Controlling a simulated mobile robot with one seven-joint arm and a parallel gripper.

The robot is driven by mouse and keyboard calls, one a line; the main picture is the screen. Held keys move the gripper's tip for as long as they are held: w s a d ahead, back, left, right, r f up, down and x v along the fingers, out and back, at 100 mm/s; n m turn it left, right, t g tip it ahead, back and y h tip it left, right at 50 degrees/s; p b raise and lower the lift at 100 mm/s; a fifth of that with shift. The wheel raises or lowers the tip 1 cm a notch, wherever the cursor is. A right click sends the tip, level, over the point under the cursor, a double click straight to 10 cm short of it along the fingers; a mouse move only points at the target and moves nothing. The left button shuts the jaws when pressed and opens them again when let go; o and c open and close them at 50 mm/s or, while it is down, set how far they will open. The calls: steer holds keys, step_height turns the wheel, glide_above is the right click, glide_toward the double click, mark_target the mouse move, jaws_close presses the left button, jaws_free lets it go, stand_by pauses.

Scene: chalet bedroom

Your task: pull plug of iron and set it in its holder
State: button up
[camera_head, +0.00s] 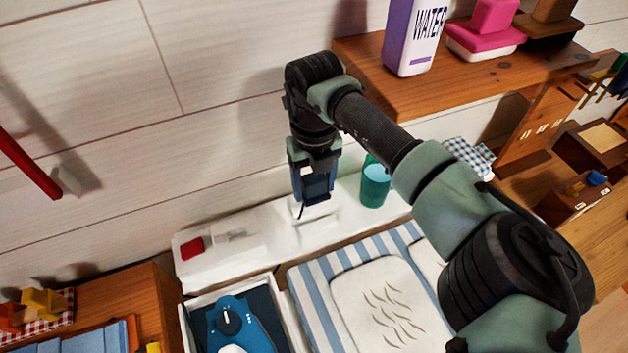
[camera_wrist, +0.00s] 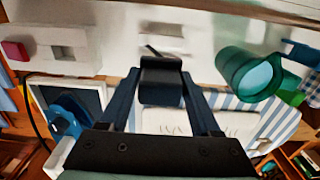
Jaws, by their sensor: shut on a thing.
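A blue iron (camera_head: 238,325) lies in a white-rimmed tray with a dark inside at the bottom left in the head view; it also shows at the left in the wrist view (camera_wrist: 68,116). My gripper (camera_head: 314,196) points down and is shut on a black plug (camera_wrist: 160,80). The plug sits between the fingertips, with a thin dark piece sticking out beyond it. A white block (camera_head: 318,219) stands on the white ledge just below the fingertips. I cannot tell whether the plug touches it. A white socket unit with a red switch (camera_head: 192,246) lies further left.
A green cup (camera_head: 375,183) stands close to the right of my gripper. A striped ironing surface (camera_head: 330,305) with a folded cloth lies in front. A wooden shelf (camera_head: 470,75) with a water carton (camera_head: 412,36) is at the upper right.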

steer(key=shift+f+b, duration=2.3)
steer(key=shift+f, duration=1.1)
steer(key=shift+f, duration=0.2)
steer(key=o, duration=1.5)
steer(key=shift+c, duration=0.2)
step_height(320, 180, up, 13)
